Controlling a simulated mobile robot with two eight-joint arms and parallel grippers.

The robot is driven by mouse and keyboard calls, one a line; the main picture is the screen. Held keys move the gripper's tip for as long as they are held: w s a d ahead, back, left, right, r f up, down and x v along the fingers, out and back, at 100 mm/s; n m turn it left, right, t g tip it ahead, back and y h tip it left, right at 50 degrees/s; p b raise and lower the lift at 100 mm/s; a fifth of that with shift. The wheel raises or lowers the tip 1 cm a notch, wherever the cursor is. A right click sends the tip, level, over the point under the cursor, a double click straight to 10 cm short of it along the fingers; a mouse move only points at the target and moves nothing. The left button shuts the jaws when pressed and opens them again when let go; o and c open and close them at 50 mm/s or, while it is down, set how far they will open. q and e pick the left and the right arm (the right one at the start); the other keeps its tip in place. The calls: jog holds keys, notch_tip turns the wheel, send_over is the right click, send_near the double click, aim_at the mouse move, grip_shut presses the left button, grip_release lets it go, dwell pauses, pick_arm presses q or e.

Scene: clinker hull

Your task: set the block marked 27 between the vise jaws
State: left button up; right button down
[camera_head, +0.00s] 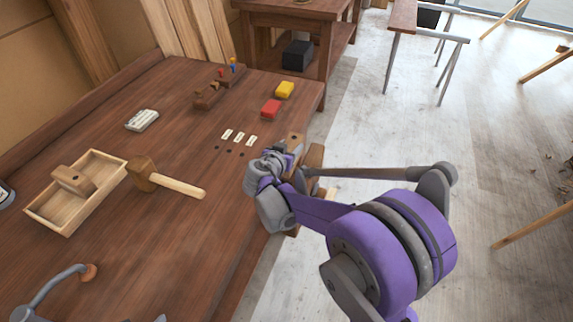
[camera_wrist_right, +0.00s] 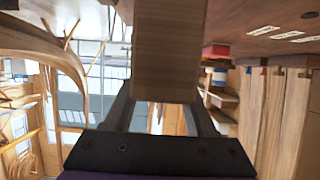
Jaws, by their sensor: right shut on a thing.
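My right gripper (camera_head: 284,150) is at the right edge of the brown workbench, shut on a wooden block. The block (camera_wrist_right: 168,50) fills the upper middle of the right wrist view, between the dark fingers. In the head view a small part of the block (camera_head: 295,140) shows past the gripper. No number can be read on it. Wooden parts of the vise (camera_head: 315,160) show at the bench edge, just right of the gripper. My arm hides much of the vise, so I cannot tell whether the block is between its jaws. My left gripper is not in view.
A tray (camera_head: 45,212) holding another wooden block (camera_head: 72,180) lies at left, beside a mallet (camera_head: 165,180). Red (camera_head: 271,108) and yellow (camera_head: 285,90) blocks sit near the far right edge. Three pale labels (camera_head: 239,138) lie near the gripper.

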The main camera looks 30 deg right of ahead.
notch_tip(320, 180, down, 3)
jog(key=shift+s+r, duration=0.1)
jog(key=shift+r, duration=0.05)
jog(key=shift+f+b, duration=0.35)
jog(key=shift+f, duration=1.65)
jog(key=shift+f, duration=0.1)
jog(key=shift+c, duration=1.1)
grip_release()
